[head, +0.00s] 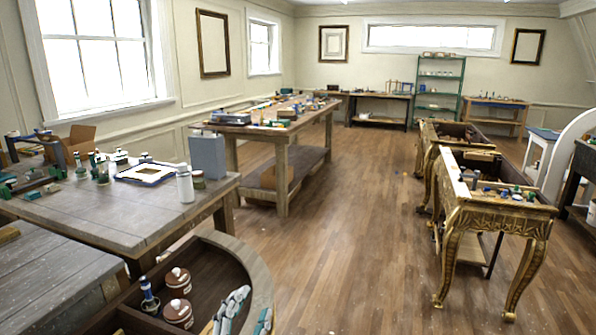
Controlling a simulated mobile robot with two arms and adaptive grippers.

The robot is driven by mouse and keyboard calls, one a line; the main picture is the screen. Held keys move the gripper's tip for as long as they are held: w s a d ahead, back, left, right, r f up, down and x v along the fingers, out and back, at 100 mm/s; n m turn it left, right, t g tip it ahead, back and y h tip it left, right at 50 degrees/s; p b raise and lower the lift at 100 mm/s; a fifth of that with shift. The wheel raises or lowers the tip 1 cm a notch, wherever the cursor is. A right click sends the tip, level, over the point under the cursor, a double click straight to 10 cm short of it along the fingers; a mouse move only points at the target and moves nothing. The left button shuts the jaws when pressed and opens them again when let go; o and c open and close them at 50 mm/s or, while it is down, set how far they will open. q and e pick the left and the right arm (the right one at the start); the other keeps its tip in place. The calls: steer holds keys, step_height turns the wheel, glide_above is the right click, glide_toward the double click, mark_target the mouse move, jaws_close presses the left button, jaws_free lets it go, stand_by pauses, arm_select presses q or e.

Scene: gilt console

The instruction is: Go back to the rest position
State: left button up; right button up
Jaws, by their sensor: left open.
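My left gripper (254,303) shows only in part at the bottom edge of the head view. Its pale grey and teal fingers stand apart, with nothing seen between them. They appear in front of the curved right end of a dark wooden tray-like surface (218,262). The rest of that arm is cut off by the frame. My right gripper is not in view.
Brown lidded jars (178,282) stand by the gripper. A cluttered worktable (110,212) is at left, with a white bottle (185,186) near its edge. A gilt console (505,215) stands at right. The wooden floor (345,220) between is clear.

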arm_select(q)
steer(key=s+a+f+n+g+y, duration=0.3)
steer(key=s+a+f+n+g, duration=0.15)
steer(key=f, duration=0.35)
steer(key=s+a+f+n+g+y, duration=0.3)
steer(key=a+f, duration=0.2)
steer(key=f, duration=0.3)
steer(key=s+a+f+n+g, duration=0.15)
steer(key=s+f+g, duration=0.3)
steer(key=s, duration=0.45)
steer(key=s+a+f+n+g, duration=0.1)
steer(key=s+f+n+g, duration=0.1)
steer(key=s+f+g, duration=0.5)
steer(key=s+f+t, duration=0.2)
steer(key=s+f, duration=0.1)
steer(key=f, duration=2.2)
steer(key=s+a+f+m+g, duration=0.1)
steer(key=s+a+f, duration=0.2)
steer(key=s+f, duration=1.2)
steer(key=shift+s+f, duration=0.4)
steer(key=shift+s, duration=0.5)
